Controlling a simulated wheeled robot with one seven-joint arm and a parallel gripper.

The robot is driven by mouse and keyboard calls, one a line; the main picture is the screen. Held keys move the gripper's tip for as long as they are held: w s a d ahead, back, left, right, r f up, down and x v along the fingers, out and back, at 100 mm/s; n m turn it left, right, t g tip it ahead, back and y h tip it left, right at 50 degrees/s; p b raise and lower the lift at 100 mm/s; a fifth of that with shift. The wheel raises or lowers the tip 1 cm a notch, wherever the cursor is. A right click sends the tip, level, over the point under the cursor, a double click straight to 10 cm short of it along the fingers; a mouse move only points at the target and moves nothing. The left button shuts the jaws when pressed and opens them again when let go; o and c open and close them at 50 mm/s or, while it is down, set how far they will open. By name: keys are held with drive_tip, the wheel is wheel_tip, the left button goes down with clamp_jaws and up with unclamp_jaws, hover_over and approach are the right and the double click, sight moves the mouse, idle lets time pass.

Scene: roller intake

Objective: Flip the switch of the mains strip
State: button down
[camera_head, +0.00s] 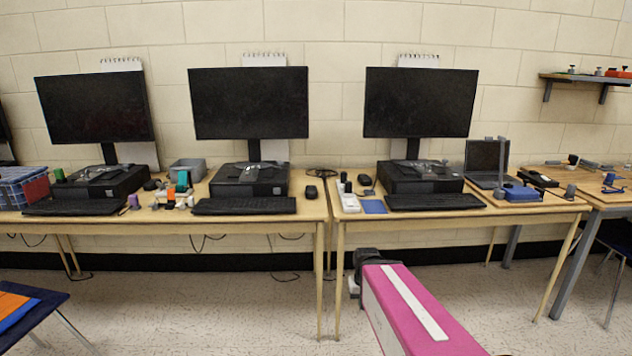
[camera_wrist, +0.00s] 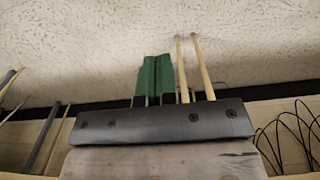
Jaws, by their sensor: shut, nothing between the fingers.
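The mains strip (camera_head: 348,200) appears to be the white block at the left end of the middle-right desk (camera_head: 450,219) in the head view. Dark plug-like pieces stand at its back end. Its switch is too small to make out. My gripper (camera_wrist: 155,58) shows in the wrist view with its two green fingers shut together and nothing between them. In the head view my pink arm reaches towards the desk front, and its dark end is below the desktop, apart from the strip. The fingers are hidden there. The strip is not in the wrist view.
A blue pad (camera_head: 374,206) and a keyboard (camera_head: 434,201) lie right of the strip. A computer with a monitor (camera_head: 420,102) stands behind. Desk legs (camera_wrist: 203,70) and dangling cables (camera_wrist: 290,135) show in the wrist view. The floor before the desks is mostly open.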

drive_tip(key=w+r, duration=0.6)
drive_tip(key=w, duration=0.5)
drive_tip(key=t, duration=0.2)
approach(350, 202)
drive_tip(key=s+f, duration=0.3)
drive_tip(key=shift+s+a+f, duration=0.2)
drive_tip(key=shift+a+f, duration=0.05)
drive_tip(key=w+r, duration=0.4)
drive_tip(key=r, duration=0.6)
drive_tip(key=shift+w+r, duration=0.2)
drive_tip(key=shift+w, duration=0.2)
drive_tip(key=shift+a+f, duration=0.1)
drive_tip(key=f, duration=0.4)
drive_tip(key=w+f, duration=0.1)
drive_tip(key=f, duration=0.4)
drive_tip(key=w+f, duration=0.1)
drive_tip(key=f, duration=0.3)
drive_tip(key=shift+w+f, duration=0.25)
drive_tip(key=shift+f, duration=0.05)
